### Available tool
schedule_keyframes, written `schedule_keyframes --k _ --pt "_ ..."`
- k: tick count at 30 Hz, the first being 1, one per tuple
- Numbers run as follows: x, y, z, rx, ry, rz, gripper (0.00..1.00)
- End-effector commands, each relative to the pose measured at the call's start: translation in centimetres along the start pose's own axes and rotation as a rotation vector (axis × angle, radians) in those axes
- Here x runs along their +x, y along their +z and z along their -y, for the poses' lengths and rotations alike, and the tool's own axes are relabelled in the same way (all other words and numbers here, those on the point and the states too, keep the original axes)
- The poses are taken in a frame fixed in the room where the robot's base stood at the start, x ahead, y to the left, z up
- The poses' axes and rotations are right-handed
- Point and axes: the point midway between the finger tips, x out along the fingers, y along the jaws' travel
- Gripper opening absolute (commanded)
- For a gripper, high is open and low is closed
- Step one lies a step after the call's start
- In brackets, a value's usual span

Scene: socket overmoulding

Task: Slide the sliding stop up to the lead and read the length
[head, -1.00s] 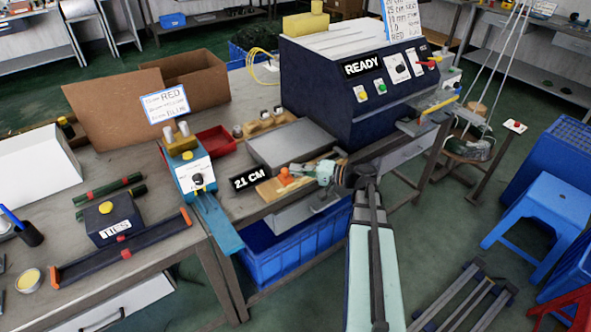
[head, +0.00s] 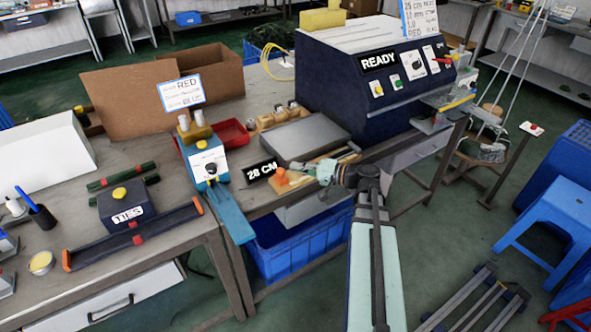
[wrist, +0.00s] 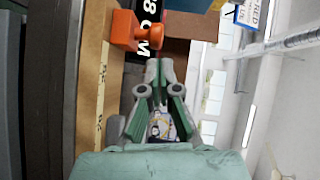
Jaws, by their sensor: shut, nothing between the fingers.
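The sliding stop (head: 280,180) is an orange block with a round knob at the left end of the wooden measuring board (head: 298,182). In the wrist view the stop (wrist: 128,34) is at the top, ahead and left of my fingertips, with the marked board (wrist: 92,85) running down the left. The black length display (head: 262,170) reads 28 CM. My gripper (head: 324,172) is shut and empty, just right of the stop; I cannot tell if it touches. Its fingers also show in the wrist view (wrist: 158,80). I cannot make out the lead.
The dark blue machine (head: 375,75) reading READY stands behind my gripper. A grey metal plate (head: 305,138) lies behind the board. A blue device (head: 205,165) with a card reading RED stands left. A blue crate (head: 290,245) sits below the table edge.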

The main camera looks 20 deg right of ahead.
Motion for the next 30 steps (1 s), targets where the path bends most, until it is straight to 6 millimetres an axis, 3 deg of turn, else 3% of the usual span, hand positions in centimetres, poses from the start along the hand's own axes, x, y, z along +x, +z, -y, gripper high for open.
schedule_keyframes --k 3,9,16,26,30 --pt "-1.1 -1.3 0.0 -0.002 0.0 -0.005 0.0" --pt "-5.6 -1.0 -0.1 0.0 0.0 -0.007 0.0" --pt "-9.3 -1.1 0.0 0.0 0.001 -0.007 0.0" --pt "-10.9 -1.3 -0.1 0.013 0.007 -0.012 0.0" --pt "-11.0 -1.3 -2.3 0.037 0.109 -0.025 0.0"
